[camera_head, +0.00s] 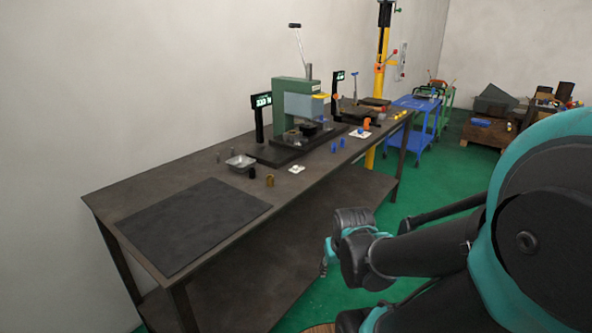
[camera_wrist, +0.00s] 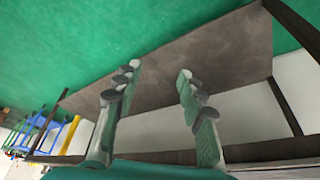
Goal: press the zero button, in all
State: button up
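Two small lit displays stand on posts at the workbench: a nearer display (camera_head: 262,100) on the left and a farther display (camera_head: 339,76). No button marked zero can be made out; it is too small or hidden. A green and grey press-like machine (camera_head: 291,92) with a tall lever stands on the bench, with a dark round part (camera_head: 309,128) at its base that may be the chuck. My gripper (camera_wrist: 158,72) is open and empty in the wrist view, its two fingers well apart. In the head view, my gripper (camera_head: 326,257) hangs beyond the bench's right-hand front edge, below the top, partly hidden by my arm.
The workbench (camera_head: 150,190) has a black mat (camera_head: 193,224) at its near end. A metal bowl (camera_head: 240,163) and several small parts lie before the machine. A lower shelf (camera_head: 270,240) runs beneath. A blue cart (camera_head: 418,105) and yellow column (camera_head: 381,70) stand behind.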

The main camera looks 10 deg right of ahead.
jog(key=shift+c, duration=0.2)
grip_shut()
dwell(1.3)
